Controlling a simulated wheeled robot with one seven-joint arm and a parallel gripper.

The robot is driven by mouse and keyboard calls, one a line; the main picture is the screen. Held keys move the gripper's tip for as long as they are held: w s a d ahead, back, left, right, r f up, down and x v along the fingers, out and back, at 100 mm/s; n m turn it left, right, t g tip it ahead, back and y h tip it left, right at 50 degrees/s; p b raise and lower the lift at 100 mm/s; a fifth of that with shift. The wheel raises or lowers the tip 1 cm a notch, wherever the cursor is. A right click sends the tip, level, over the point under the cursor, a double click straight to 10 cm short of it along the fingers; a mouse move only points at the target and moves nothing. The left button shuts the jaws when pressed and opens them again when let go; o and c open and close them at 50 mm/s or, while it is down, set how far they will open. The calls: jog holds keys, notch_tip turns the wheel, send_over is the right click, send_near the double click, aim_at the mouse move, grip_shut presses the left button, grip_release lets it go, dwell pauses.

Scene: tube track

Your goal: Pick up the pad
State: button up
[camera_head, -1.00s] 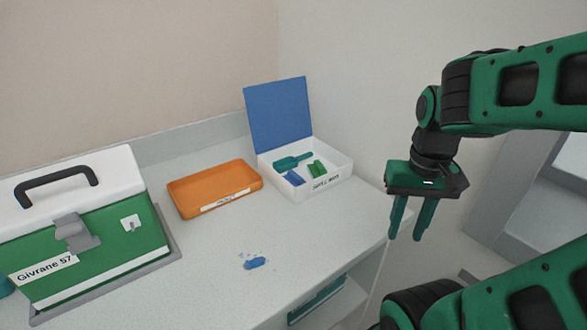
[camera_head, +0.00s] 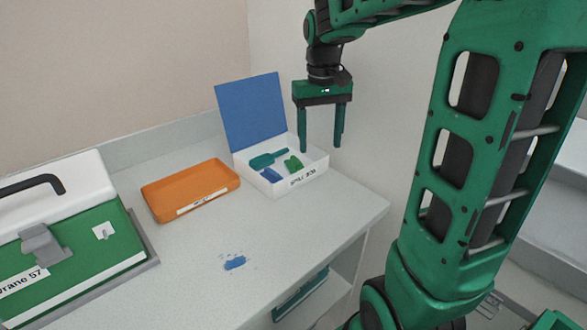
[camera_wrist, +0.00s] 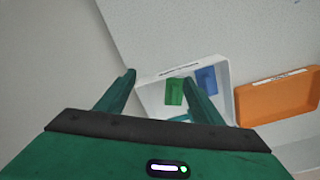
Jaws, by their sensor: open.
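No label marks the pad, so I cannot tell which piece it is. A white box (camera_head: 309,179) with a raised blue lid (camera_head: 252,112) holds a green piece (camera_head: 293,165), a small blue piece (camera_head: 270,175) and a teal handled tool (camera_head: 268,159). Another blue piece (camera_head: 235,262) lies on the table among blue specks. My gripper (camera_head: 321,148) is open and empty, pointing down near the box's right side, above it. In the wrist view, the green piece (camera_wrist: 174,91) and the blue piece (camera_wrist: 206,80) show beyond the fingers; the right finger partly hides the box.
An orange tray (camera_head: 220,191) stands left of the box and looks empty. A green and white case (camera_head: 85,240) stands at the left. A wall rises behind, and a shelf (camera_head: 318,308) lies under the table's right edge.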

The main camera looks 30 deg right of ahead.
jog(key=n, duration=0.1)
send_near(295, 160)
jog(key=s+d, duration=0.1)
jog(key=f, duration=0.5)
jog(key=shift+w, duration=0.25)
jog(key=shift+w+a+f, duration=0.1)
jog(key=shift+w+f, duration=0.05)
jog(key=shift+f, duration=1.15)
jog(key=shift+w+a+f, duration=0.1)
jog(key=shift+a+f, duration=0.05)
jog(key=shift+f, duration=1.15)
jog(key=c, duration=1.2)
jog(key=shift+r, duration=0.1)
